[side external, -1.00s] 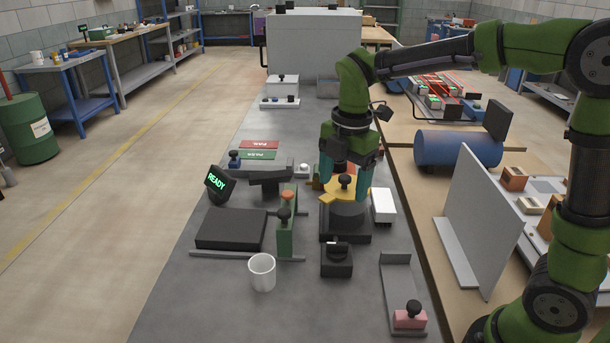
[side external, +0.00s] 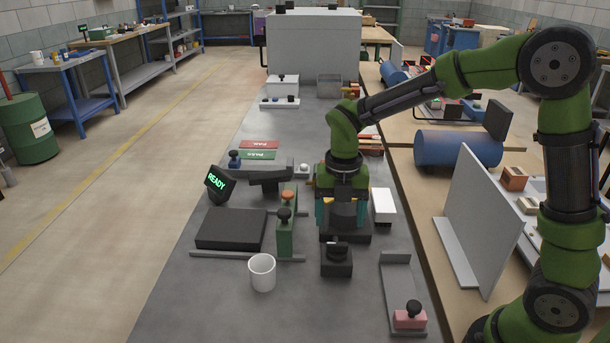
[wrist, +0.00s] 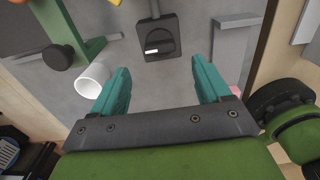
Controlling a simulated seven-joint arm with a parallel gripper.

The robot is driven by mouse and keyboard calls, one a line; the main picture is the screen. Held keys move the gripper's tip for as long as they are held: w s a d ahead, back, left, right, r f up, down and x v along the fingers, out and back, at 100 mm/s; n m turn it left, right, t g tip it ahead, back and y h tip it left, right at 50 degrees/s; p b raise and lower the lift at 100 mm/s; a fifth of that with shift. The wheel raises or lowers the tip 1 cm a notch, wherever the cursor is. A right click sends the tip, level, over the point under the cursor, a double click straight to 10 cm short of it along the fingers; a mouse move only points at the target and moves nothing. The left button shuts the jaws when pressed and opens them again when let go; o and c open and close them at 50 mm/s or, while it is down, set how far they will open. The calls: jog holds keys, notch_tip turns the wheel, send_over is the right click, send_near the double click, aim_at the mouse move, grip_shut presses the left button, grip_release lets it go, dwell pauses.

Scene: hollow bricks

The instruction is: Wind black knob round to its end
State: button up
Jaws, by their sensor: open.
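In the wrist view the black box (wrist: 158,42) shows a small white mark and lies ahead of the fingers. Another black knob (wrist: 58,57) is on the green stand (side external: 285,238), left of my gripper.
A white mug (side external: 262,272) stands in front of the green stand. A grey channel (side external: 397,275) with a pink knobbed block (side external: 410,319) is at right. A white box (side external: 383,206) is close right of my gripper. A READY display (side external: 217,182) stands at left.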

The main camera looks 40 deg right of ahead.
aim_at(338, 243)
notch_tip(338, 243, down, 7)
dwell(0.3)
jog(key=c, duration=1)
jog(key=shift+c, duration=0.2)
jog(key=shift+r+m, duration=0.1)
jog(key=shift+m, duration=0.3)
